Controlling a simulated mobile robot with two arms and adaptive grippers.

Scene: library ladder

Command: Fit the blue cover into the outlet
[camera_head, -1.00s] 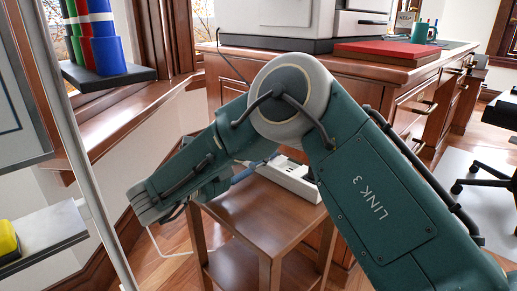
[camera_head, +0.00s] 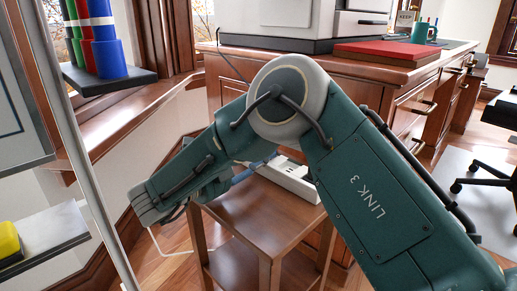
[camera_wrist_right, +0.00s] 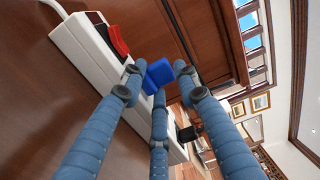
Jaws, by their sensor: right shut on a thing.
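A white power strip (camera_head: 290,178), the body with the outlets, lies on the small wooden side table. In the right wrist view, the strip (camera_wrist_right: 82,42) runs diagonally behind my fingers, with a red piece (camera_wrist_right: 118,40) near its upper end. The blue cover (camera_wrist_right: 158,74) is between the three blue fingertips of my right gripper (camera_wrist_right: 160,82), which is shut on it. The cover appears over the strip's edge; I cannot tell whether it touches an outlet. In the head view my arm hides the cover and most of the gripper. My left gripper is not in view.
The wooden side table (camera_head: 250,222) has bare top in front of the strip. A wooden desk (camera_head: 375,85) stands behind it. A black piece (camera_wrist_right: 188,133) is at the strip's lower part.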

